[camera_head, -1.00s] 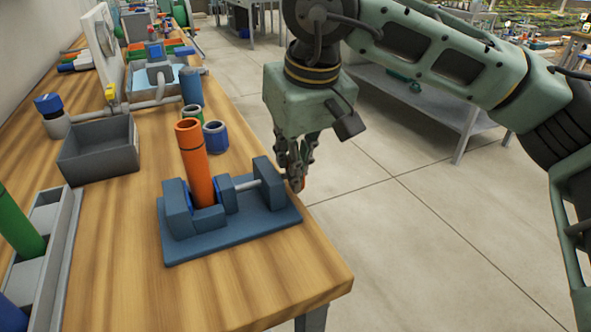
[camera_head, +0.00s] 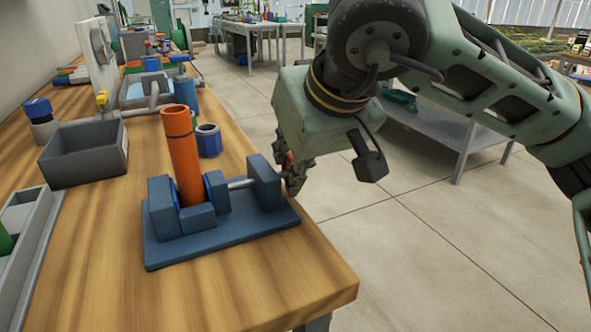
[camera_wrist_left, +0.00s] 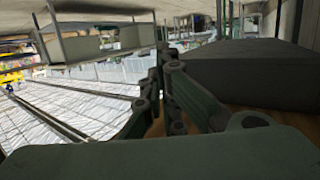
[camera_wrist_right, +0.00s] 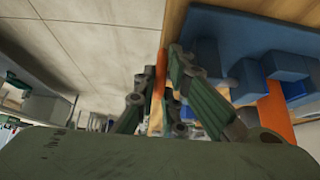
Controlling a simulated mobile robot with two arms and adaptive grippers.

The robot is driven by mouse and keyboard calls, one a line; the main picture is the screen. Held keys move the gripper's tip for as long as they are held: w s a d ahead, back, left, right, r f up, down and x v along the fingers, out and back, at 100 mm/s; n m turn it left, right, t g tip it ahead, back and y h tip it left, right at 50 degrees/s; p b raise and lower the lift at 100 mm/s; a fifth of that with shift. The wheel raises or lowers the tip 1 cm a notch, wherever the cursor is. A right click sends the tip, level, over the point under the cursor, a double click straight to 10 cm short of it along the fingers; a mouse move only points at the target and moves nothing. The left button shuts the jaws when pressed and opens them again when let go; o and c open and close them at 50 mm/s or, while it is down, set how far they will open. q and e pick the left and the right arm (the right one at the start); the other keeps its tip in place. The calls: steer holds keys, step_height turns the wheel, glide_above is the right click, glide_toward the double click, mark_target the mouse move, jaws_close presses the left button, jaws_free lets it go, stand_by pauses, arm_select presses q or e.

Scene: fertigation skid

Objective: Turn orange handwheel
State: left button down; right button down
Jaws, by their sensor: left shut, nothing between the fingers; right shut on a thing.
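A blue vise (camera_head: 225,238) sits at the table's right edge, with an orange pipe (camera_head: 184,160) standing between its jaws. The orange handwheel (camera_head: 289,158) is at the vise's right end, mostly hidden by my right gripper (camera_head: 293,182). In the right wrist view, the handwheel (camera_wrist_right: 158,78) shows as an orange strip between the fingers, and my right gripper (camera_wrist_right: 165,72) is shut on it. The blue vise also shows there at the upper right. My left gripper (camera_wrist_left: 164,62) shows only in the left wrist view, shut and empty.
A grey bin (camera_head: 85,160) and a blue ring (camera_head: 208,140) stand behind the vise on the wooden table (camera_head: 260,285). A grey tray (camera_head: 25,235) is at the left. Open floor lies to the right, with a grey bench (camera_head: 440,135) beyond.

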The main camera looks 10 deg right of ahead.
arm_select(q)
steer(key=shift+w+d+r+t, duration=0.15)
steer(key=shift+r+t, duration=0.15)
steer(key=shift+r, duration=0.2)
steer(key=shift+w+d+r+t, duration=0.1)
steer(key=shift+r+t, duration=0.2)
steer(key=shift+r, duration=0.2)
arm_select(e)
steer(key=shift+r, duration=0.1)
steer(key=c, duration=2.1)
jaws_free()
steer(key=v, duration=1.2)
steer(key=shift+s, duration=0.2)
